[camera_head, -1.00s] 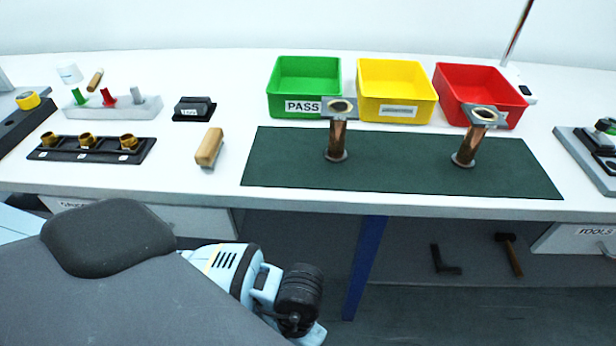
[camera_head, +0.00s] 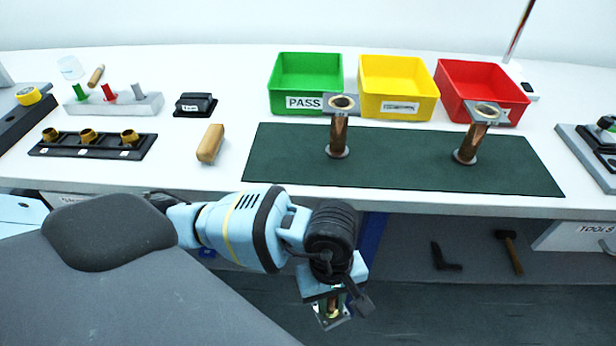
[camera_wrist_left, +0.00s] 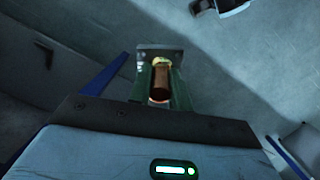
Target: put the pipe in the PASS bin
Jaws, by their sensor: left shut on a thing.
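My left gripper (camera_head: 333,308) is in front of the bench, below its top. It is shut on a copper-coloured pipe, of which only a small part shows in the head view. In the left wrist view the pipe (camera_wrist_left: 161,84) sits between the two green-lined fingers, with a square grey flange (camera_wrist_left: 158,52) at its far end. The green PASS bin (camera_head: 306,103) stands at the back of the bench, open-topped, and looks empty. Two more flanged copper pipes stand upright on the dark green mat, one at the left (camera_head: 338,132) and one at the right (camera_head: 472,138). My right gripper is not seen.
A yellow bin (camera_head: 397,106) and a red bin (camera_head: 505,108) stand right of the green one. A wooden-handled block (camera_head: 210,143), a black socket rack (camera_head: 92,146) and a grey peg holder (camera_head: 130,105) are at left. The bench's front edge is above my gripper.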

